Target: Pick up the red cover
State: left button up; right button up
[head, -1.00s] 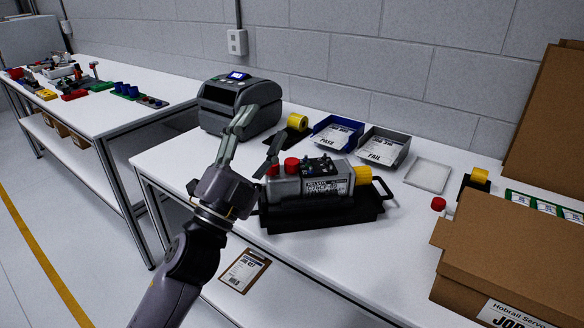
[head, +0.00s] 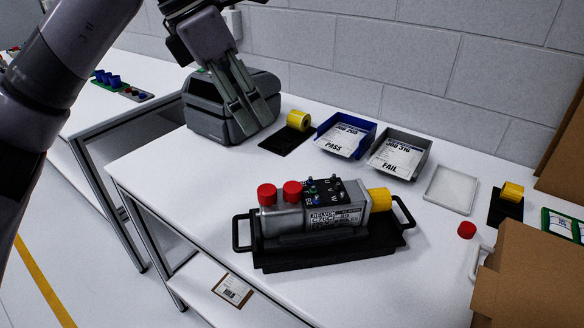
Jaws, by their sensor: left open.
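Two red caps sit side by side on the left end of the grey servo unit, the left cap (head: 267,194) and the right cap (head: 292,191). A third small red cap (head: 467,230) lies on the table to the right. I cannot tell which is the red cover. The servo unit (head: 345,216) has a yellow end cap (head: 379,200) and rests on a black tray (head: 330,255) with handles. My left gripper (head: 252,118) is open and empty, raised with fingers pointing down in front of the label printer, apart from the caps. My right gripper is not in view.
The label printer (head: 205,115) stands at the back left, beside a yellow roll (head: 299,120). A blue PASS bin (head: 345,135), a grey FAIL bin (head: 400,153) and a white tray (head: 451,188) line the back. A cardboard box (head: 530,275) blocks the right front.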

pick_arm(q)
send_near(293, 187)
jog(key=shift+w+d+f+p, duration=0.15)
jog(key=shift+w+f+p, duration=0.05)
jog(key=shift+f, duration=0.3)
jog(key=shift+w+d+f+p, duration=0.1)
jog(key=shift+w+f+p, duration=0.1)
jog(key=shift+f, duration=0.3)
jog(key=shift+s+d+f, duration=0.1)
jog(key=shift+d+f, duration=0.15)
jog(key=shift+f, duration=0.3)
jog(key=shift+d+f, duration=0.1)
jog(key=shift+f, duration=0.1)
jog(key=x, duration=0.2)
jog(key=p+x, duration=0.1)
jog(key=x, duration=0.1)
jog(key=shift+d+f, duration=0.15)
jog(key=shift+d, duration=0.05)
jog(key=shift+f, duration=0.25)
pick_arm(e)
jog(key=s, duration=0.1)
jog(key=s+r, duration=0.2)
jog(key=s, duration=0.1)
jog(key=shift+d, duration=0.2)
pick_arm(q)
jog(key=shift+c, duration=0.2)
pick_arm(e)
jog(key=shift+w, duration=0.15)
